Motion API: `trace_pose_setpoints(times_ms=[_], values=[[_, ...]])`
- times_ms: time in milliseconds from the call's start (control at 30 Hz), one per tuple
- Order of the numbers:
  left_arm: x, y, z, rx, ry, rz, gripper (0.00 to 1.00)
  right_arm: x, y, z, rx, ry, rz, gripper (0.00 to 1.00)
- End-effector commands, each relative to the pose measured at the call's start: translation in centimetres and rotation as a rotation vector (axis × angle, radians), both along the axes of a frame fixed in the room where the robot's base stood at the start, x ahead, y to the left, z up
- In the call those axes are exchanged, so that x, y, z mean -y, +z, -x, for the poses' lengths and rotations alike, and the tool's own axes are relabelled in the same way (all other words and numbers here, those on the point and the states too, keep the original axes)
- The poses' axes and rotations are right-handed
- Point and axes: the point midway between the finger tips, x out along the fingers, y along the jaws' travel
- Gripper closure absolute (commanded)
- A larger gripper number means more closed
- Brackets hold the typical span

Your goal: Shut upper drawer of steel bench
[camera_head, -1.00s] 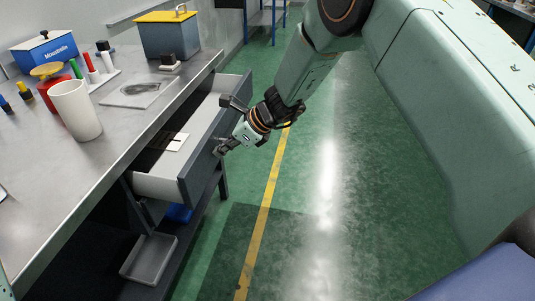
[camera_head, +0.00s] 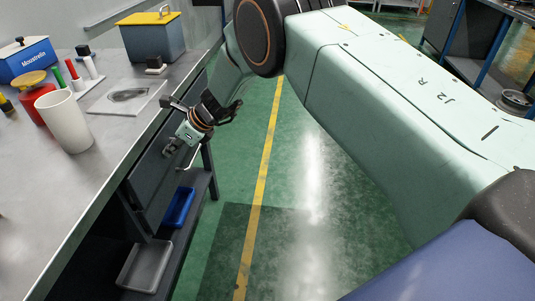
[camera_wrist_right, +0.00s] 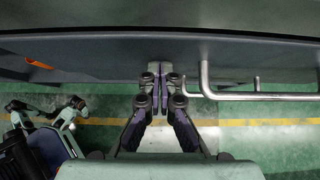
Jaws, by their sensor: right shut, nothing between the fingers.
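The steel bench (camera_head: 105,185) is at left in the head view. Its upper drawer (camera_head: 152,183) has its dark front at or very near flush under the bench top; no interior shows. My right gripper (camera_head: 168,150) is shut and empty, with its tips at the drawer front. In the right wrist view the closed fingers (camera_wrist_right: 166,72) meet the dark front and appear to touch it. The bar handle (camera_wrist_right: 265,96) is beside them to the right, not gripped. My left gripper (camera_wrist_right: 46,108) seems to show at the lower left there, fingers spread, away from the drawer.
On the bench top stand a white cup (camera_head: 64,122), a red container (camera_head: 38,102), a blue-grey box with a yellow lid (camera_head: 152,40) and a blue box (camera_head: 25,62). A blue bin (camera_head: 179,207) and a grey tray (camera_head: 145,266) are below. The green floor (camera_head: 310,220) at right is clear.

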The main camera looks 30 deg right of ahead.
Motion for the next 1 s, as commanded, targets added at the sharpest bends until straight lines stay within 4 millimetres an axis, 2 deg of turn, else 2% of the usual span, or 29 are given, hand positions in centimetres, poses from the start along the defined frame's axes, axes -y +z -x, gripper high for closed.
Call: trace_pose_setpoints(times_ms=[200, 700, 867, 1000], values=[[0.0, 0.2, 0.0, 0.0, 0.0, 0.0, 0.68, -1.0, 0.0, -0.7, 0.001, 0.001, 0.0, 1.0], [0.0, 0.2, 0.0, 0.0, 0.0, 0.0, 0.68, -1.5, 0.3, -1.0, 0.006, 0.001, -0.003, 1.0], [0.0, 0.4, 0.0, 0.0, 0.0, 0.0, 0.68, -1.0, 0.4, -1.0, 0.006, 0.001, -0.005, 1.0], [0.0, 0.7, 0.0, 0.0, 0.0, 0.0, 0.68, 0.3, 0.3, -0.7, 0.003, -0.001, -0.004, 1.0]])
